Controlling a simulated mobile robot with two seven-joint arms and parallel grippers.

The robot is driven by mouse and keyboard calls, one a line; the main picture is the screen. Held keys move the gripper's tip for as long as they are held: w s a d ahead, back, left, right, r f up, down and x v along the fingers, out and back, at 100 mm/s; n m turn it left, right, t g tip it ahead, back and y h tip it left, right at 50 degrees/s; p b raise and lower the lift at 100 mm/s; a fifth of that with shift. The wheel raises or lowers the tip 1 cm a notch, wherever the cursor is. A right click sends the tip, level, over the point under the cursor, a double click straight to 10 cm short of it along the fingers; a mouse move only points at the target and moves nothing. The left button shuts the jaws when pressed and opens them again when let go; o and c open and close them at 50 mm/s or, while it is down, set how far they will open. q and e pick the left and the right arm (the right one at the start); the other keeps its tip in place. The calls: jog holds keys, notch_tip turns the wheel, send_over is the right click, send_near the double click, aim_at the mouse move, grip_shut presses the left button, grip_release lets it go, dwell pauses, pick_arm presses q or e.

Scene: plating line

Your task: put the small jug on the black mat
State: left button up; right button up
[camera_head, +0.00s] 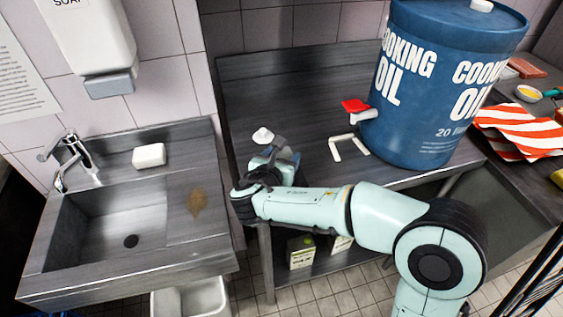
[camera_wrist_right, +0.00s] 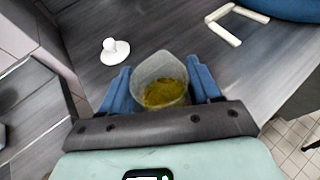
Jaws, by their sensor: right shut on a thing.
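My right gripper (camera_head: 272,164) is over the left end of the steel counter, its arm coming in from the right. In the right wrist view its two blue fingers (camera_wrist_right: 160,90) are shut on the small jug (camera_wrist_right: 158,66), one on each side. The jug is translucent, with yellow-green liquid low inside. In the head view the jug is mostly hidden by the gripper. I cannot tell whether its base touches the counter. I see no black mat in either view. My left gripper is not in view.
A blue cooking oil drum (camera_head: 425,95) with a red-handled tap (camera_head: 357,108) stands on the steel counter (camera_head: 300,95). A white bracket-shaped outline (camera_head: 347,148) lies below the tap. A white knobbed piece (camera_head: 263,136) is near the gripper. A sink (camera_head: 110,225) is left; a striped cloth (camera_head: 515,130) right.

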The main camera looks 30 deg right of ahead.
jog(key=shift+f, duration=0.5)
jog(key=shift+f, duration=0.2)
jog(key=o, duration=1.2)
jog(key=shift+c, duration=0.2)
jog(key=shift+a+r, duration=0.1)
jog(key=shift+r, duration=0.2)
jog(key=v, duration=1.1)
jog(key=shift+s+a+p, duration=0.2)
jog(key=shift+s+p, duration=0.15)
jog(key=shift+p, duration=0.05)
jog(key=shift+r, duration=0.1)
